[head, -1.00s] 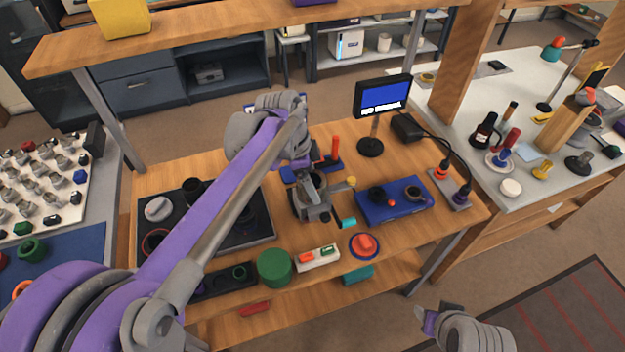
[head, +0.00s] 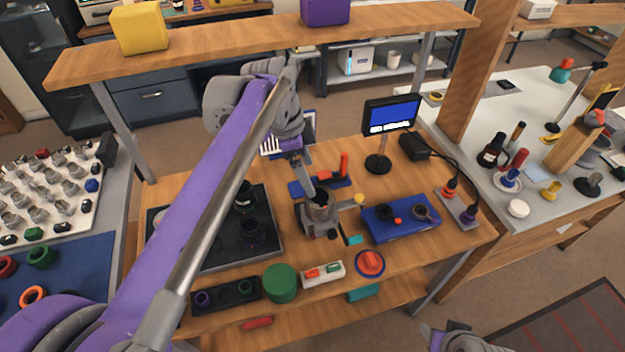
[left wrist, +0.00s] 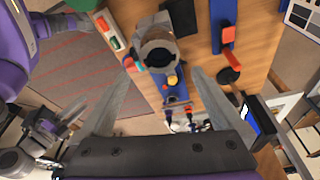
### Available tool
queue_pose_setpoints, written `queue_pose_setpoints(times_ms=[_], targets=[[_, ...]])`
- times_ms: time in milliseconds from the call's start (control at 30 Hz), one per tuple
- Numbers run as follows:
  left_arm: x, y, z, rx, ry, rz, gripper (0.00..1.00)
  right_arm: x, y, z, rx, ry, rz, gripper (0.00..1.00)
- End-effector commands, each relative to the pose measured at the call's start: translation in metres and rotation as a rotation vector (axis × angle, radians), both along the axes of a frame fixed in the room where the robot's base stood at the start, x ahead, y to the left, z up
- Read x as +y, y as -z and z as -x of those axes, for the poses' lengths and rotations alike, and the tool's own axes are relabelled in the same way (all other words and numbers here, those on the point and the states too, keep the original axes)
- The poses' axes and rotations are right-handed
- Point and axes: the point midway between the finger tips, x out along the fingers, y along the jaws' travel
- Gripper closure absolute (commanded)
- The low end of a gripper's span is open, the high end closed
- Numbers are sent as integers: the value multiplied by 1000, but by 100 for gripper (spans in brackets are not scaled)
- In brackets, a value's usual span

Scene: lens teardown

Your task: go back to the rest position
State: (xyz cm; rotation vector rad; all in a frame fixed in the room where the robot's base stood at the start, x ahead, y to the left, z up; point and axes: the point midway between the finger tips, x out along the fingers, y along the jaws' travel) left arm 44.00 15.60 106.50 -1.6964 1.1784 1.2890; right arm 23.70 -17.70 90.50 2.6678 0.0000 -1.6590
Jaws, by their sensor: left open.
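My left gripper (head: 311,188) is open and points down above the grey clamp fixture (head: 334,217) on the wooden bench. In the left wrist view its two fingers (left wrist: 163,70) stand wide apart with nothing between them. The grey ring-shaped top of the fixture (left wrist: 157,36) lies beyond the fingertips, apart from them as far as I can tell. A dark round opening shows in it. My right gripper (head: 432,334) is at the bottom edge of the head view, over the floor, mostly cut off. Its jaws cannot be made out.
A wooden shelf (head: 220,38) runs above the bench's back.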

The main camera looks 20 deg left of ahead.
Motion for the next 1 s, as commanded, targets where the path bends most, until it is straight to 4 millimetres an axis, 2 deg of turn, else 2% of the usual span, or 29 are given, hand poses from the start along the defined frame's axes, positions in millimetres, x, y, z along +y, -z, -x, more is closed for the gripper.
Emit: queue_pose_setpoints(times_ms=[133, 567, 667, 767, 867, 1000], targets=[[1, -6, 1, 0, 0, 0, 0, 0, 0, 0, 0, 0, 0, 50], [1, -5, 1, 0, -1, 0, 0, 0, 0, 0, 0, 0, 0, 50], [1, -4, 7, 0, -32, -3, 0, 0, -1, 0, -1, 0, 0, 50], [2, 3, 24, -6, -138, -17, 0, 0, -4, -1, -2, 0, 0, 50], [4, 19, 53, -23, -322, -30, 0, 0, -8, -2, -4, 0, 0, 50], [9, 52, 103, -65, -630, -21, 0, 0, -14, -4, -7, 0, 0, 50]])
